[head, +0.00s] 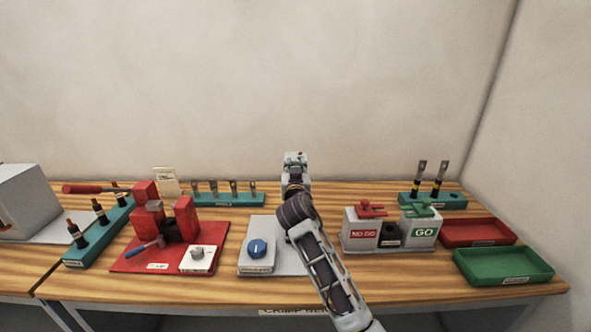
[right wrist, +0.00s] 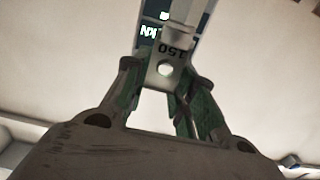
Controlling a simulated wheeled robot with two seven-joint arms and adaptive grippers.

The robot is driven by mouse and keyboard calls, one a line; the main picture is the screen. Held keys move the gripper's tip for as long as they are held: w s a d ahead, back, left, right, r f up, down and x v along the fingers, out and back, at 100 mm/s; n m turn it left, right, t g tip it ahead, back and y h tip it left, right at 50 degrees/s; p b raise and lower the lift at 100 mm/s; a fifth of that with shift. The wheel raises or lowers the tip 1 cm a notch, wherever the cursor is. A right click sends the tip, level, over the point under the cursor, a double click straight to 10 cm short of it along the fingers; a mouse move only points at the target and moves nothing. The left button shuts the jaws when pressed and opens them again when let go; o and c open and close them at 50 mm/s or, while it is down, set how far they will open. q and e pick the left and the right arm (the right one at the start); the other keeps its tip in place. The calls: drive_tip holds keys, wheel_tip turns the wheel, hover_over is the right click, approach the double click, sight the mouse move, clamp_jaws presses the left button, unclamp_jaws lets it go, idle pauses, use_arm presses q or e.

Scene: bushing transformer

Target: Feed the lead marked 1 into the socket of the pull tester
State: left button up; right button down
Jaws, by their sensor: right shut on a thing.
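My right gripper (head: 295,166) is raised at the middle of the bench, past a grey base plate with a blue knob (head: 258,248), which seems to be the pull tester. In the right wrist view its fingers (right wrist: 170,80) are shut on a flat metal lug (right wrist: 165,72) with a round hole and the stamp 150. This looks like the end of a lead; no number 1 is readable on it. Behind it is a dark panel (right wrist: 152,30) with pale green characters. My arm hides the tester's middle, so I cannot see its socket. My left gripper is not in view.
A teal rack (head: 445,200) with two upright leads stands back right, near red (head: 480,232) and green (head: 505,266) trays. GO/NO-GO blocks (head: 392,230) stand right of my arm. A red fixture (head: 165,240), a lug rack (head: 225,200) and another rack (head: 98,235) crowd the left.

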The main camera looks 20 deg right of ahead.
drive_tip(key=shift+f+b, duration=0.75)
drive_tip(key=shift+f, duration=0.15)
idle(0.4)
drive_tip(key=shift+r, duration=0.3)
drive_tip(key=shift+a+r+p, duration=0.1)
drive_tip(key=shift+r+p, duration=0.2)
drive_tip(key=shift+p, duration=0.05)
idle(2.3)
drive_tip(key=shift+f+b, duration=0.6)
drive_tip(key=shift+b, duration=0.15)
